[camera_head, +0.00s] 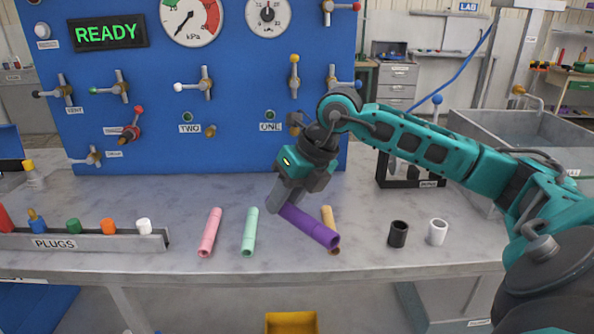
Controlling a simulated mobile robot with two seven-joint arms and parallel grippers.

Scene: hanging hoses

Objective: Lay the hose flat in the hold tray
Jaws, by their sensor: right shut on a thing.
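My right gripper (281,200) is shut on one end of a purple hose (312,228). The hose slants down to the right over the table, its open end toward the front edge. It partly covers a tan hose (328,214) behind it; I cannot tell whether they touch. A pink hose (210,232) and a mint green hose (250,232) lie apart on the table to the left. A black tray (399,183) with a small, unreadable front label stands at the back right, partly hidden by my right arm. My left gripper is out of view.
A black cup (398,234) and a white cup (437,232) stand right of the hose. A plugs rack (105,241) lies at the left. A blue valve panel (240,140) rises behind. A yellow bin (291,322) is below the front edge.

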